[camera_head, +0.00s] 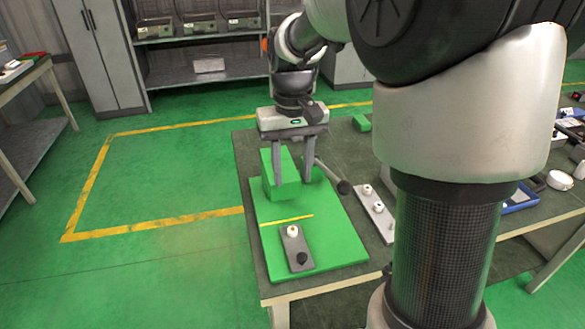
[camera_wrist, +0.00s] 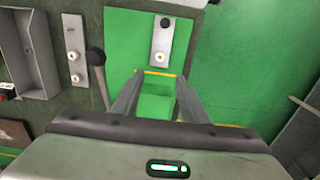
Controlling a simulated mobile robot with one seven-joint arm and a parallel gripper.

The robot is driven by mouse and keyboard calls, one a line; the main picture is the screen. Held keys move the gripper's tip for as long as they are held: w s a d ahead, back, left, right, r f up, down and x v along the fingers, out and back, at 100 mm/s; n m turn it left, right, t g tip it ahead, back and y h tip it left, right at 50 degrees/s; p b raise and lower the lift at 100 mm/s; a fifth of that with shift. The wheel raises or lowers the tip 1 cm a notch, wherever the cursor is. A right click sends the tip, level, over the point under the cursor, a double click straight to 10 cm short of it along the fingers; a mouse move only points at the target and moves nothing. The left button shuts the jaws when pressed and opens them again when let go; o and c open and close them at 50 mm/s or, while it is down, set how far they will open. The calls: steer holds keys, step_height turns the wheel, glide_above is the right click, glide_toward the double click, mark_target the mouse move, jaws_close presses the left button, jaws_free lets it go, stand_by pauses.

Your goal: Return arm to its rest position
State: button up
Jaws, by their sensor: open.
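My gripper (camera_head: 292,170) hangs pointing down over the workbench in the head view, its two fingers spread apart. A green block (camera_head: 281,174) stands on the green mat (camera_head: 335,245) at the gripper's fingers. In the wrist view the block (camera_wrist: 156,103) shows between the two open fingers (camera_wrist: 160,98); I cannot tell whether they touch it. A grey plate with a white knob and a black knob (camera_head: 297,248) lies on the mat, beyond a yellow line, apart from the gripper.
A second grey plate with white knobs (camera_head: 377,213) lies on the workbench (camera_head: 278,290) beside the mat. A dark-ended rod (camera_head: 343,187) is close to the gripper's right. A blue tray (camera_head: 521,199) is at the right. The green floor left of the bench is clear.

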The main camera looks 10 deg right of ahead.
stand_by(0.3)
steer(key=s+r+t+p, duration=0.5)
steer(key=s+r+p, duration=0.4)
steer(key=s+r, duration=0.7)
steer(key=shift+s+r+t+p, duration=0.15)
steer(key=shift+s+t+p, duration=0.15)
steer(key=shift+s, duration=0.9)
